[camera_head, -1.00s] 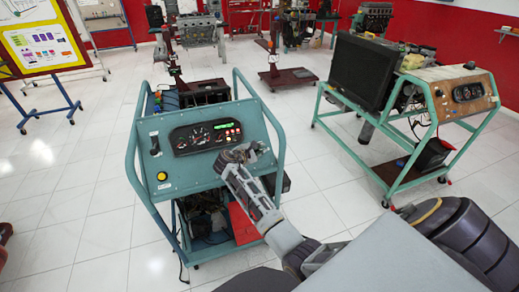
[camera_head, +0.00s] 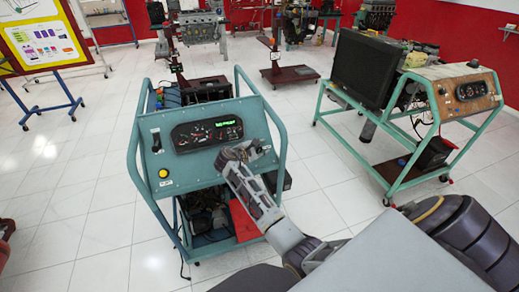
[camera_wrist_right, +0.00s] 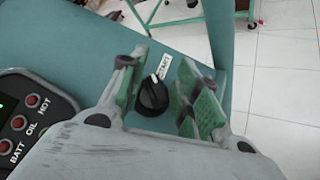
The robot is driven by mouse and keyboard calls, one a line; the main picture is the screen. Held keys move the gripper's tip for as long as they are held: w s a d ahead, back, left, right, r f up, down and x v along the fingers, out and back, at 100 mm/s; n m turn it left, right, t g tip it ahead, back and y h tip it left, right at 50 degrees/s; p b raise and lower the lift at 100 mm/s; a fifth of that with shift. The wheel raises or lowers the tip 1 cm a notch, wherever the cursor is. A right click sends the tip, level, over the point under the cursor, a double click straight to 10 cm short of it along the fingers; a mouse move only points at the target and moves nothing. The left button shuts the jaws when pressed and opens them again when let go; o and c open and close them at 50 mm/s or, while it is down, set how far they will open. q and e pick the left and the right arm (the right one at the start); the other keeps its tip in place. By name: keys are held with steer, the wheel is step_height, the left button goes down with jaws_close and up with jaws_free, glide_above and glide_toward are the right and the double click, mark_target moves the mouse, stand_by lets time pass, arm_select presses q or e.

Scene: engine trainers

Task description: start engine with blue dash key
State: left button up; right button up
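The blue engine trainer (camera_head: 168,205) stands ahead of me, with a gauge cluster (camera_head: 207,133) on its sloped dash panel. The cluster's display glows green. In the right wrist view, a round black key knob (camera_wrist_right: 152,96) with a white pointer sits on the blue panel beside a START label (camera_wrist_right: 164,66). The pointer points up, towards the label. My right gripper (camera_wrist_right: 165,88) is open, with its green-padded fingers on either side of the knob and small gaps visible. In the head view my right gripper (camera_head: 250,152) covers the panel's right end and hides the knob. My left gripper is out of view.
Red HOT, OIL and BATT lamps (camera_wrist_right: 18,123) are left of the gripper. The panel has a yellow button (camera_head: 163,173) and tubular side rails (camera_head: 279,135). A second trainer (camera_head: 408,180) with a black radiator (camera_head: 361,70) stands at right. Floor between them is clear.

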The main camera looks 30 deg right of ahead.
steer(key=v, duration=1.1)
steer(key=shift+a, duration=0.45)
